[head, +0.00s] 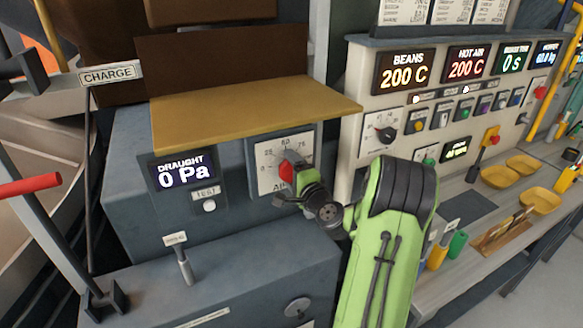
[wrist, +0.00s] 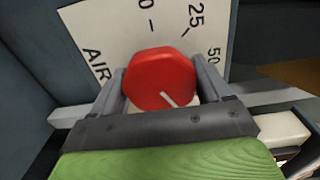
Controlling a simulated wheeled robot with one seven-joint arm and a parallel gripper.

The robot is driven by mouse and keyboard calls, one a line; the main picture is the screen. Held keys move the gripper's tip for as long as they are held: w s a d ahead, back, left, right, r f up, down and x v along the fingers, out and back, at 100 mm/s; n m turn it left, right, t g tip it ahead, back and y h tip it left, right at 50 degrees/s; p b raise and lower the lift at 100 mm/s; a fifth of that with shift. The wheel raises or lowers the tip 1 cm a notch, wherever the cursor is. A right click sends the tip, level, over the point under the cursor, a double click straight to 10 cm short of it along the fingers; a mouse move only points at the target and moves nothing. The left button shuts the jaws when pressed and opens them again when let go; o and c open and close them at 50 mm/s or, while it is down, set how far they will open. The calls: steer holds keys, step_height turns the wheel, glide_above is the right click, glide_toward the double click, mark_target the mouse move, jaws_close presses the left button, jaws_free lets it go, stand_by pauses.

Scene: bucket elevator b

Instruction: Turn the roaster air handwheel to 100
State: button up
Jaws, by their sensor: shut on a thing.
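The roaster air handwheel is a small red knob (wrist: 158,70) on a white dial plate (wrist: 100,35) marked AIR. In the wrist view the marks 0, 25 and 50 show, and a short white line on the knob points down and right. My gripper (wrist: 160,85) has one finger on each side of the knob and is shut on it. In the head view the dial plate (head: 268,155) shows 25, 50 and 75, and my gripper (head: 292,178) hides its lower right. The knob's exact setting cannot be read.
The draught display (head: 185,170) reads 0 Pa, above a test button (head: 209,206). A yellow-brown shelf (head: 250,108) juts out over the dial. A charge lever with a red grip (head: 30,185) stands left. A control panel (head: 450,95) and a counter with yellow trays (head: 540,200) are right.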

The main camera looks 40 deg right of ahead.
steer(key=m+p, duration=0.2)
steer(key=m, duration=0.3)
stand_by(0.5)
steer(key=o, duration=1)
steer(key=shift+s, duration=0.1)
steer(key=b+v, duration=1.1)
steer(key=v, duration=0.4)
steer(key=shift+s, duration=0.3)
